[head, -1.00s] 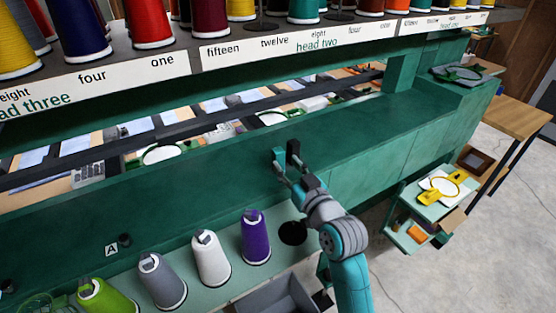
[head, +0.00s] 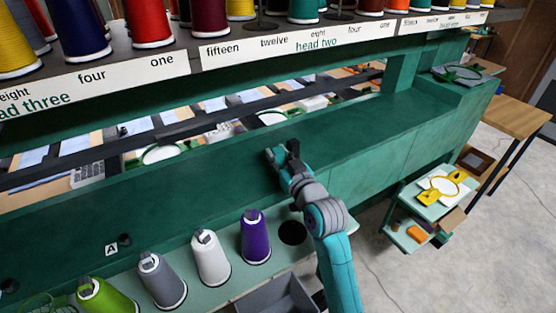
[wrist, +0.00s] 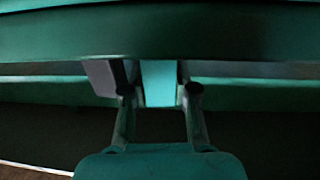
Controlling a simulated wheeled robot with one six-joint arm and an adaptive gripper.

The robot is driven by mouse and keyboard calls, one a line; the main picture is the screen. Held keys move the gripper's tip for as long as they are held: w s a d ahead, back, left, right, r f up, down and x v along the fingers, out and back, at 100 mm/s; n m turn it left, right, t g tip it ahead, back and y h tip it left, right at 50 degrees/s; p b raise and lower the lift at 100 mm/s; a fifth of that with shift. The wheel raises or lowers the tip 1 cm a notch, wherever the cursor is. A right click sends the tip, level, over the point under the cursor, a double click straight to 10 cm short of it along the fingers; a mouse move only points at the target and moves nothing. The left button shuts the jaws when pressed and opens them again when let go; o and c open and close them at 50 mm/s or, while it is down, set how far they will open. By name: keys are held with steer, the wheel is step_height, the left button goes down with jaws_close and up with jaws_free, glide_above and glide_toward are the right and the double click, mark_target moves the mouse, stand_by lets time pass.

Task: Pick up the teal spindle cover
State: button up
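In the wrist view a bright teal block (wrist: 159,83), perhaps the spindle cover, lies between the two fingertips of my gripper (wrist: 160,95). Its sides meet or nearly meet both fingers, and its top ends at the dark green band above. I cannot tell whether the fingers press on it or it stands behind them. In the head view my gripper (head: 282,155) is over the green machine ledge, its fingers somewhat apart. No separate teal cover can be made out there; the gripper may hide it.
Below the ledge, a bench holds green, grey (head: 161,281), white (head: 211,258) and purple (head: 255,237) cones, a dark round spot (head: 292,233) and a grey bin (head: 279,297). A cone rack (head: 330,38) runs above. A cart (head: 411,230) and a wooden table (head: 515,115) stand right.

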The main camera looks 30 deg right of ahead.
mark_target(278, 149)
step_height(278, 149, up, 10)
steer(key=shift+r, duration=0.1)
stand_by(0.6)
stand_by(0.5)
